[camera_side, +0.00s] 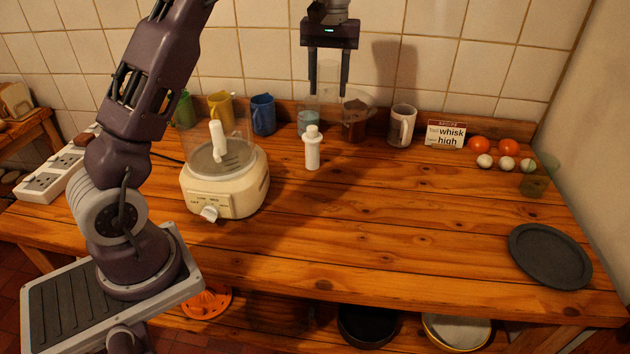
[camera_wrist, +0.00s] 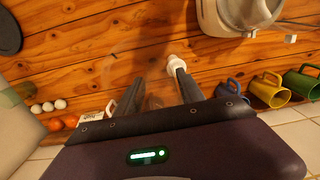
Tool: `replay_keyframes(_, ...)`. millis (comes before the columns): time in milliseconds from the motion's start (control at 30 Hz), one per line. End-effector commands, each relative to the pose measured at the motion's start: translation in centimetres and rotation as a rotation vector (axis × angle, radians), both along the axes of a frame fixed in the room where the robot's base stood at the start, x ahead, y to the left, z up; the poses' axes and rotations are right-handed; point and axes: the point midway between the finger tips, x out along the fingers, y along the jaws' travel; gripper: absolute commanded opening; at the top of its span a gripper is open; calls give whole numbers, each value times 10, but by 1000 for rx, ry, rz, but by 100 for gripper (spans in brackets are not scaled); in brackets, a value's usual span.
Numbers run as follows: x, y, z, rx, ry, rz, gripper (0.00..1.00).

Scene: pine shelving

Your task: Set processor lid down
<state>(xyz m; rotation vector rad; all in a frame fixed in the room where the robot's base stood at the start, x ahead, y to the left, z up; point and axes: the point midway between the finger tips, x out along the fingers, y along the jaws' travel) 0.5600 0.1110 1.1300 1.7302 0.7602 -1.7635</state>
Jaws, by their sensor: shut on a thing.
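The processor lid (camera_side: 350,97) is clear and hard to make out; its faint disc and upright tube show below and between my fingers in the side view. My gripper (camera_side: 328,92) points down, shut on the lid and holding it above the back of the counter. In the wrist view my gripper (camera_wrist: 157,76) has the clear lid between its fingers, barely visible. The cream food processor (camera_side: 225,190) stands to the left, with a clear bowl, a grey disc and a white stem. The white pusher (camera_side: 312,150) stands upright on the counter below my gripper; it also shows in the wrist view (camera_wrist: 176,62).
Along the wall stand a yellow mug (camera_side: 220,106), a blue mug (camera_side: 263,115), a brown-filled container (camera_side: 354,122) and a white mug (camera_side: 402,126). A sign (camera_side: 444,134), eggs and tomatoes are at the right. A dark plate (camera_side: 550,256) lies front right. The middle counter is clear.

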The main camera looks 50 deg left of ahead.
Motion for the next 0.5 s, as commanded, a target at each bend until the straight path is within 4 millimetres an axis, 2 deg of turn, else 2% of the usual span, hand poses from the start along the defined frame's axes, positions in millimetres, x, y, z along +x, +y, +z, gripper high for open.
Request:
replay_keyframes(33,18,-20,-19,-2,4,-39,0)
replay_keyframes(100,38,-45,-41,-6,0,-80,0)
replay_keyframes(200,57,-73,-65,-12,-3,-124,0)
replay_keyframes(367,68,-93,-86,-16,-6,-155,0)
replay_keyframes(500,68,-95,-120,-18,-3,-158,0)
